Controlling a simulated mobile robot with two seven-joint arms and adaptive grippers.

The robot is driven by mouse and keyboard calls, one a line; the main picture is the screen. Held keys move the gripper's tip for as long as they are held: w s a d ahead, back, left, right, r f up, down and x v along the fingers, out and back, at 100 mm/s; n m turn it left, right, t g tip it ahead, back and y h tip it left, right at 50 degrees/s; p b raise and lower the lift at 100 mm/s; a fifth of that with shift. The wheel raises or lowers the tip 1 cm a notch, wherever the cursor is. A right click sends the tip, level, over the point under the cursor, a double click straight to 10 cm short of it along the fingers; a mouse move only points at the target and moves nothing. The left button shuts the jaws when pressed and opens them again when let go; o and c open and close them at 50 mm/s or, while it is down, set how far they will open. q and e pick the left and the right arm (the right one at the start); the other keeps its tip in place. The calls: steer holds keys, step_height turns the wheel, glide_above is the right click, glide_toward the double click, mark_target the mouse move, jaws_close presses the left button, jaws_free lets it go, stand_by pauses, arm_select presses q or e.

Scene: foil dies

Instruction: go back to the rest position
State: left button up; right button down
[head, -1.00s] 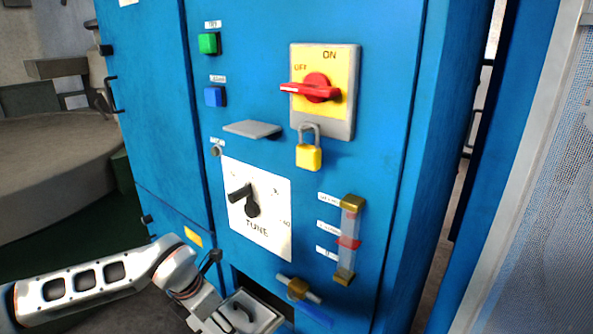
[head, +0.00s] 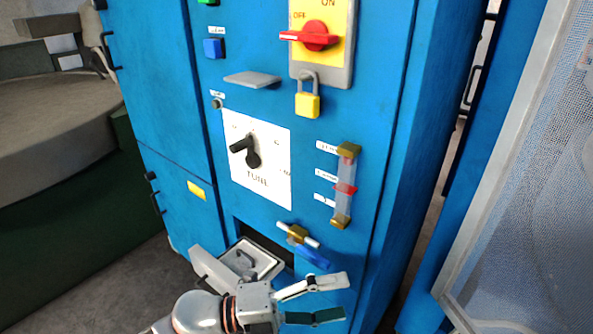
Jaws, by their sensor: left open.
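My left gripper (head: 344,298) is at the bottom of the head view, in front of the lower blue cabinet (head: 185,110). Its two fingers point right and are spread apart, with nothing between them. A grey tray or drawer front with a handle (head: 243,262) sticks out of a dark opening, just above and left of my gripper. The gripper looks clear of the handle. My right gripper is not in view.
Above are a TUNE dial (head: 270,179), a clear gauge tube (head: 344,197), a valve with a blue handle (head: 313,257), a yellow padlock (head: 307,105) and a red rotary switch (head: 317,38). A mesh panel (head: 545,190) stands right. Floor shows lower left.

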arm_select(q)
steer(key=w+a+f+n+t+y, duration=0.3)
steer(key=a+f+n+t+y, duration=0.3)
steer(key=n, duration=0.5)
steer(key=w+a+f+n+t+y, duration=0.3)
steer(key=w+a+f+n+t, duration=0.1)
steer(key=a+n+t, duration=0.6)
steer(key=s+a+f+n+g+y, duration=0.3)
steer(key=s+a+f+n, duration=0.1)
steer(key=f, duration=0.5)
steer(key=s+a+f+n+g+y, duration=0.3)
steer(key=s+a+f+n+g, duration=0.1)
steer(key=s+a+f, duration=0.3)
step_height(320, 180, down, 3)
steer(key=shift+s+n+y, duration=0.4)
steer(key=shift+s+n, duration=0.4)
steer(key=shift+s, duration=0.2)
